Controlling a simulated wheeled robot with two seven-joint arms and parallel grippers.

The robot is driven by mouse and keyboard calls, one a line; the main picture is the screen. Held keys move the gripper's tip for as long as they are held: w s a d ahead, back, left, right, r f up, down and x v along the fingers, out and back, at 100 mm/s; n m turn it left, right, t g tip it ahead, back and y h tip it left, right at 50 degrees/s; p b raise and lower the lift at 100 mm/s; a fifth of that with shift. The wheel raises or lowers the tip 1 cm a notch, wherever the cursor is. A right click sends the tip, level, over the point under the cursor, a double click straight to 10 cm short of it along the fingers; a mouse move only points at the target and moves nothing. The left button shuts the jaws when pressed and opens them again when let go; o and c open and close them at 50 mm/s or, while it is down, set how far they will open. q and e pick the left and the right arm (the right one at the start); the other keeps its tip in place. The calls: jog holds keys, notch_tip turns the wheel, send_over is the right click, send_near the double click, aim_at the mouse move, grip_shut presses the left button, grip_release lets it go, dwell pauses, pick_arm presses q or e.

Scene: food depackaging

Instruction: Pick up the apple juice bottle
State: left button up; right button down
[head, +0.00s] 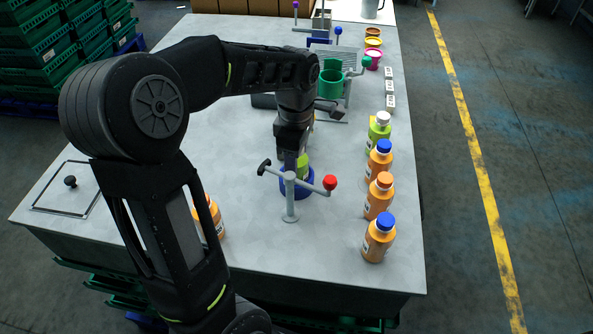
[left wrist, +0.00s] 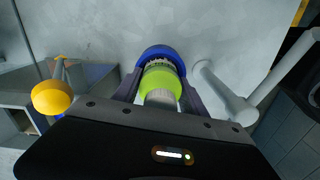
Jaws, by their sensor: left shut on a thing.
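A green bottle with a pale cap (left wrist: 162,82), which looks like apple juice, is between the fingers of my left gripper (left wrist: 160,76). The gripper is shut on it. In the head view, my left gripper (head: 296,158) reaches down from above, and only a small green part of the bottle (head: 303,167) shows beside it. The bottle is in or just above a round blue holder (head: 297,191); I cannot tell whether it touches the bottom. Another green bottle with a white cap (head: 379,131) stands at the right of the table. My right gripper is not in view.
A grey post with a red-knobbed handle (head: 291,204) stands close in front of the blue holder. Several orange bottles (head: 378,238) line the table's right side. Another orange bottle (head: 217,217) is partly hidden by my arm. A green cup (head: 330,84) stands farther back.

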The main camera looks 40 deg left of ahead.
pick_arm(q)
jog(key=shift+r, duration=0.15)
grip_shut()
notch_tip(320, 180, up, 10)
jog(key=shift+f+b, duration=0.15)
jog(key=shift+b, duration=0.25)
